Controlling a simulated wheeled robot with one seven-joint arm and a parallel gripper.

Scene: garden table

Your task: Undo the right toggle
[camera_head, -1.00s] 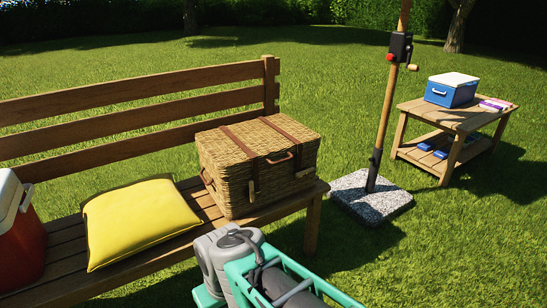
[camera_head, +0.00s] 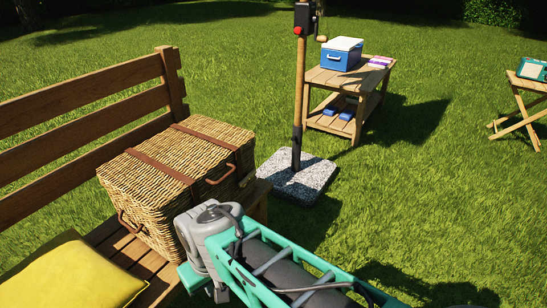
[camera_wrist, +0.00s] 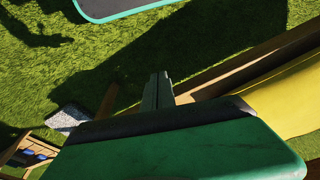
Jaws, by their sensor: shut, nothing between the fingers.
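The wicker basket (camera_head: 165,185) stands closed on the wooden bench in the head view, with brown straps across its lid and a brown handle (camera_head: 221,176) at its front. My arm covers the lower part of its front, and I cannot make out the right toggle. My gripper (camera_wrist: 158,78) shows in the wrist view as narrow dark green fingers, shut and empty, with grass and the bench edge behind them. The basket is not visible in the wrist view. In the head view the fingers cannot be made out.
A yellow cushion (camera_head: 72,278) lies on the bench (camera_head: 85,90) left of the basket. A pole stands in a stone base (camera_head: 299,180) behind my arm. A side table (camera_head: 375,80) holds a blue cooler (camera_head: 341,55). A folding stand (camera_head: 522,95) is at far right. Open grass lies between.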

